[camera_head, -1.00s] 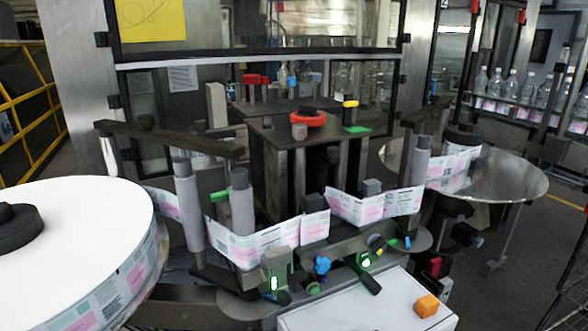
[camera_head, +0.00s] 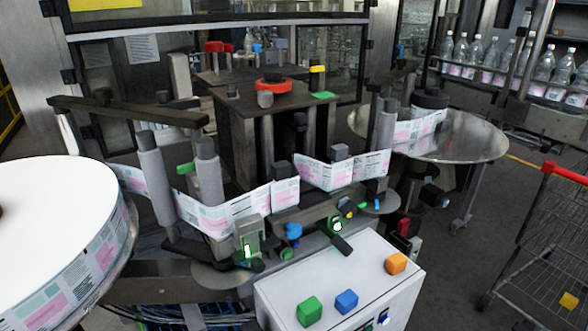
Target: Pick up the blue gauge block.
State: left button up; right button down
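The blue gauge block (camera_head: 346,302) lies on the white top of a cabinet (camera_head: 340,266) in the lower middle of the head view. A green block (camera_head: 309,311) lies close to its left, and an orange block (camera_head: 396,263) lies farther back to its right. Nothing touches or covers the blue block. Neither of my grippers shows in the view.
The labelling machine with its label web (camera_head: 240,208) stands directly behind the cabinet. A large white reel (camera_head: 60,220) fills the left side. A round metal table (camera_head: 450,135) stands at the back right. A wire shopping cart (camera_head: 545,235) stands at the right, with open floor between it and the cabinet.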

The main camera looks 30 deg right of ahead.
aim_at(347, 301)
jog(key=z, duration=1.35)
jog(key=i+l+u, duration=0.2)
jog(key=l, duration=0.5)
jog(key=k, duration=0.1)
